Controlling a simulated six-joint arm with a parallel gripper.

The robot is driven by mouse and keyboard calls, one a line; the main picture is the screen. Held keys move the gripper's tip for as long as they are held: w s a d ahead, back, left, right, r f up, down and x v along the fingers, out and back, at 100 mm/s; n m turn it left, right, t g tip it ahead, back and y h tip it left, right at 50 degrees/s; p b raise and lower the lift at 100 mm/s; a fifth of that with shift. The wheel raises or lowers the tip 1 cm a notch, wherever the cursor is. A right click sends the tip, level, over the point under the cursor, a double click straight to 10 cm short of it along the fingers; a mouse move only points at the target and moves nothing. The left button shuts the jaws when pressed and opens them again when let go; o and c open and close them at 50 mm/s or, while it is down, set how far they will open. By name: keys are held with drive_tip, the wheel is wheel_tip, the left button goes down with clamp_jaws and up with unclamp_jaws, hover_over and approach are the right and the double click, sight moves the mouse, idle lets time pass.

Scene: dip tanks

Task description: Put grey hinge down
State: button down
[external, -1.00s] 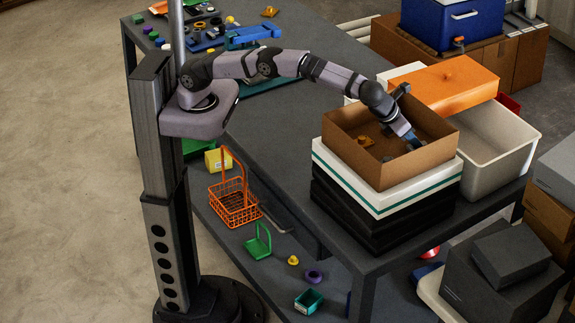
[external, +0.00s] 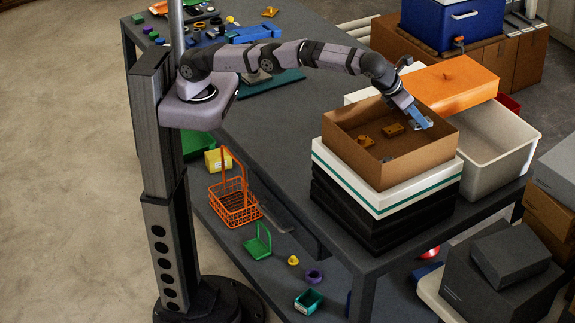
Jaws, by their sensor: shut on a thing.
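My gripper (external: 422,121) hangs over the right part of an open cardboard box (external: 372,172), with its blue fingers pointing down and to the right. The fingers are shut on the grey hinge (external: 429,123), which shows only as a small grey piece at the fingertips and is mostly hidden. Two orange-brown pieces, one at the left (external: 365,141) and one nearer the middle (external: 393,130), lie inside the box. A small grey item (external: 387,158) shows on the box floor near the front wall.
The box stands on a white case with a green stripe (external: 345,184), above black cases (external: 345,212). The dark tabletop (external: 275,135) at left is clear.

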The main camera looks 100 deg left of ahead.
drive_tip(key=shift+s+r, duration=0.1)
drive_tip(key=shift+s, duration=0.6)
drive_tip(key=s+a+n+g+y, duration=0.25)
drive_tip(key=s+n, duration=0.25)
drive_tip(key=s, duration=0.9)
drive_tip(key=s+a+f+n+g+y+b, duration=0.1)
drive_tip(key=s+a+n+g+b, duration=0.45)
drive_tip(key=a, duration=0.85)
drive_tip(key=s+a+f+n+b, duration=0.2)
drive_tip(key=s+a+f+b, duration=0.1)
drive_tip(key=s+a+f, duration=0.3)
drive_tip(key=s+a+f+n+g+b, duration=0.1)
drive_tip(key=s+a+f+n+b, duration=0.2)
drive_tip(key=f, duration=0.6)
drive_tip(key=s+a+f+b, duration=0.3)
drive_tip(key=s+a+f, duration=0.2)
drive_tip(key=s+f, duration=0.15)
drive_tip(key=shift+h, duration=0.35)
drive_tip(key=shift+w+f+p, duration=0.1)
drive_tip(key=shift+f+p, duration=0.55)
drive_tip(key=shift+f, duration=4.45)
drive_tip(key=shift+f, duration=0.15)
